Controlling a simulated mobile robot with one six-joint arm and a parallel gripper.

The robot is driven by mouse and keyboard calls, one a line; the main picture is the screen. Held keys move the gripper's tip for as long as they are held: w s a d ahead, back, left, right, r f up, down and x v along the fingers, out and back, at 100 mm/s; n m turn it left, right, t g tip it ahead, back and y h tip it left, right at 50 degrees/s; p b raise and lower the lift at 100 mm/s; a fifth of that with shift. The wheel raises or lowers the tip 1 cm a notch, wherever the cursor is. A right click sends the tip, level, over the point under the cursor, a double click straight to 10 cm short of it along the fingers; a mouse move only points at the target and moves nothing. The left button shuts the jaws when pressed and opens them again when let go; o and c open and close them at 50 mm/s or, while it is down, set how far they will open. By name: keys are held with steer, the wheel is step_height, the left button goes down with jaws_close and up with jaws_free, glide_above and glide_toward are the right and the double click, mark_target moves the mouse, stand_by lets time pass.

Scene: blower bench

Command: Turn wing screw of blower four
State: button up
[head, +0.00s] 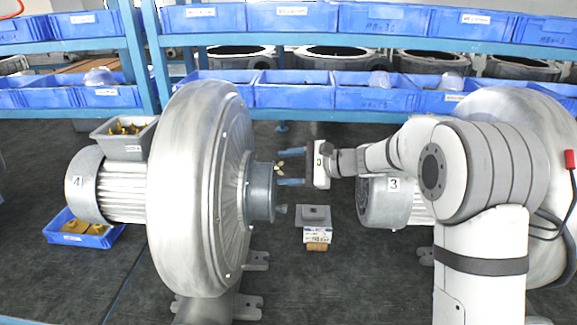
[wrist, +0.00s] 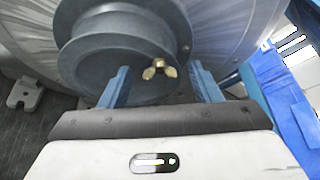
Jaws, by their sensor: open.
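Blower four (head: 200,190) stands at the left, a large silver casing with a motor marked 4. Its grey round inlet (head: 261,190) faces right, and the brass wing screw (head: 280,168) sits on it. My gripper (head: 279,168) comes in from the right, with its blue fingers at the inlet. In the wrist view the wing screw (wrist: 158,69) shows with both wings spread, between the open fingers (wrist: 158,78) and nearer the right one. The fingers do not appear to touch it. The left finger overlaps the inlet (wrist: 125,50) in this view.
Blower three, with its motor (head: 385,203) marked 3, stands at the right behind my arm. A small grey block on a box (head: 316,228) stands on the dark floor between the blowers. Shelves with blue bins (head: 295,90) run along the back.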

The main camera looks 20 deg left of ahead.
steer(key=c, duration=1)
steer(key=m+p, duration=0.1)
steer(key=p, duration=0.2)
steer(key=shift+w+r+g, duration=0.1)
steer(key=shift+r+g, duration=0.25)
steer(key=shift+g, duration=0.05)
steer(key=shift+m+p, duration=0.4)
steer(key=shift+w+a+f+m+g+h+p, duration=0.1)
steer(key=shift+f+m+g+h+p, duration=0.15)
steer(key=shift+m+g+h+p, duration=0.2)
steer(key=o, duration=1)
